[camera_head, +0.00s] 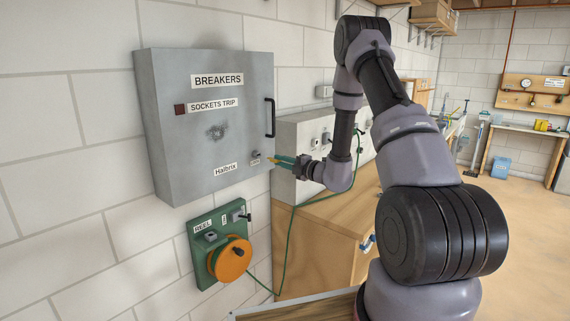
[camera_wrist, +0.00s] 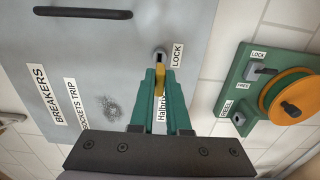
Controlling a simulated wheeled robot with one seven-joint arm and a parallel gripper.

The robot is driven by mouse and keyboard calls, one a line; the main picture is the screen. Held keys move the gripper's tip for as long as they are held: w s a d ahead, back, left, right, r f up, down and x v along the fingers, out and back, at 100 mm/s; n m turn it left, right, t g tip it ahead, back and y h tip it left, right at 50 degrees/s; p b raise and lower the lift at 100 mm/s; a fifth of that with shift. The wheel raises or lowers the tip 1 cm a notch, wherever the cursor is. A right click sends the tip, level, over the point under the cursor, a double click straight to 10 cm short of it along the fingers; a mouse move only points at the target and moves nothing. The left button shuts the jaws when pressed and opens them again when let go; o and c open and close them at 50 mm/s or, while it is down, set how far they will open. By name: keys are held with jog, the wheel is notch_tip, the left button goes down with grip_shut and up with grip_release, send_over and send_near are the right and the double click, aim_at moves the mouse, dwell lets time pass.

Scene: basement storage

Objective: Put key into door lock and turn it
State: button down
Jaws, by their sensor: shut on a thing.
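The grey breaker cabinet (camera_head: 215,150) hangs on the wall with its door shut. Its door lock (camera_head: 256,155) is a small cylinder at the lower right of the door, beside a LOCK label; it also shows in the wrist view (camera_wrist: 159,54). My gripper (camera_head: 277,161) has green fingers and is shut on a yellow key (camera_wrist: 159,82). The key points at the lock, its tip at or just short of the cylinder. I cannot tell whether the tip is inside. The fingers hide part of the key.
A black handle (camera_head: 269,117) stands out from the door's right edge. Below the cabinet is a green reel panel (camera_head: 203,248) with an orange reel (camera_head: 231,260) and a green cord. A grey box (camera_head: 300,135) and a wooden cabinet (camera_head: 320,225) stand right of the door.

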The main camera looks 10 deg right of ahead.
jog(key=shift+x, duration=1.75)
jog(key=shift+x, duration=1.7)
jog(key=c, duration=0.8)
grip_release()
jog(key=shift+s, duration=0.1)
jog(key=v, duration=1)
jog(key=shift+s+d, duration=0.25)
jog(key=shift+s, duration=0.1)
